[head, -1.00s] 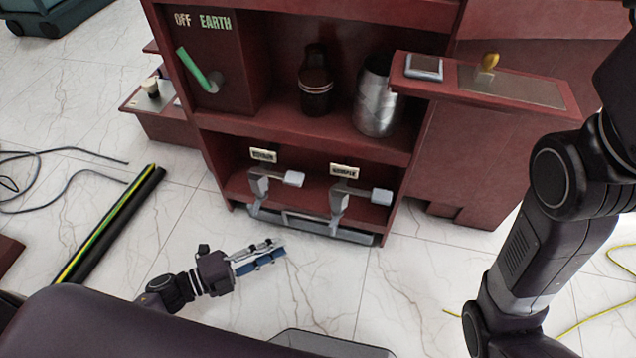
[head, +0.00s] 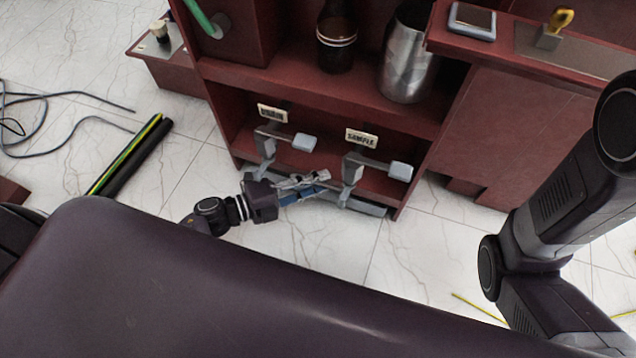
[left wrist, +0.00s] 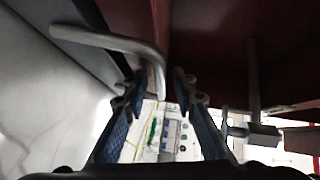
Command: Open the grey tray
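The grey tray (head: 368,207) is low in the red cabinet, at floor level under the bottom shelf. My left gripper (head: 318,184) is in front of it and hides part of its front. In the left wrist view a bent grey bar handle (left wrist: 108,42) runs from the upper left. Its bent end lies between the blue-padded fingers of my left gripper (left wrist: 158,84). The fingers stand apart, with gaps beside the bar; contact cannot be told. My right arm is at the right of the head view; its gripper is out of frame.
Two grey brackets with pale pads (head: 304,142) (head: 401,171) stick out above the tray, close to my left gripper. A dark bottle (head: 337,45) and a metal can (head: 408,60) stand on the shelf above.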

